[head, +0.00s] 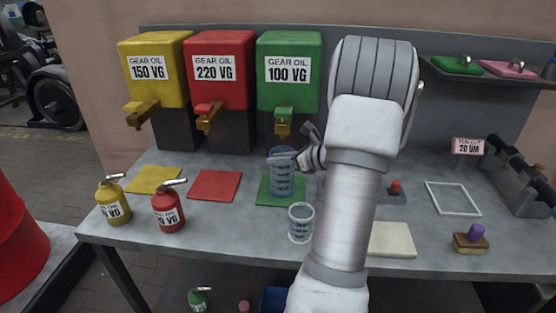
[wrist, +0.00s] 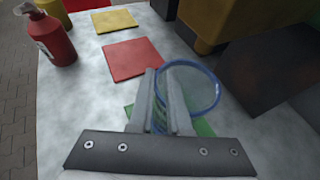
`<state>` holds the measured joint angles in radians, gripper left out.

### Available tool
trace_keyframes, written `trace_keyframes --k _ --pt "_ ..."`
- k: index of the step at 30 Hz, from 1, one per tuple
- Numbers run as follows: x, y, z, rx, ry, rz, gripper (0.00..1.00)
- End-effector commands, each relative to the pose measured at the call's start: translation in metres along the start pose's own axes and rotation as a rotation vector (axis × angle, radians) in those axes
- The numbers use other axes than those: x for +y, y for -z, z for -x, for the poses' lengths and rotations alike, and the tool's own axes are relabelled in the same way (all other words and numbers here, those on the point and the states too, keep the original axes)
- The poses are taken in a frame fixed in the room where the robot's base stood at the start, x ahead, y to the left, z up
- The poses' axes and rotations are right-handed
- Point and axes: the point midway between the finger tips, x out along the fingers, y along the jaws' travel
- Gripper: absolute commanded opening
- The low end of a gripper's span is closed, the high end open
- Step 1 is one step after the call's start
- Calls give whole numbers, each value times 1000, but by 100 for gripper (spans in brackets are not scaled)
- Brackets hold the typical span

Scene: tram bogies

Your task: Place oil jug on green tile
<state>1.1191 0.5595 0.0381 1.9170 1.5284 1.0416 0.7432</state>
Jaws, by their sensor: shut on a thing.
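A clear jug with a blue rim (head: 282,182), the oil jug, stands upright in my gripper (head: 297,160), over the green tile (head: 264,192) below the green dispenser. I cannot tell whether its base touches the tile. In the wrist view, my gripper (wrist: 165,98) is shut on the jug's wall, with the round blue rim (wrist: 218,92) to the right of the fingers. Parts of the green tile (wrist: 204,127) show beside the fingers. A second clear jug (head: 300,223) with a pale rim stands on the bench just in front of the tile.
Yellow (head: 155,62), red (head: 220,65) and green (head: 289,68) gear oil dispensers stand behind. Yellow (head: 155,180) and red (head: 214,185) tiles lie to the left, with a yellow can (head: 113,202) and red can (head: 168,208) in front. A cream tile (head: 391,240) lies right of my arm.

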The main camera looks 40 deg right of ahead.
Motion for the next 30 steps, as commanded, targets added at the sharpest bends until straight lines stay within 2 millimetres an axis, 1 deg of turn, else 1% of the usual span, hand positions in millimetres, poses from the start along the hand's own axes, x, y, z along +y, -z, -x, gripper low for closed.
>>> trace_keyframes --k 4,8,9,14,22,26,29,30 --pt "0 -2 1 -1 0 1 0" --pt "0 2 -1 -1 0 1 0" --pt "0 3 -1 0 0 0 17" --pt "0 2 -1 0 0 0 46" --pt "0 2 0 0 0 0 46" --pt "0 -3 2 0 1 1 46" --pt "-1 -2 18 1 4 1 46" --pt "-1 -2 26 0 4 0 46"
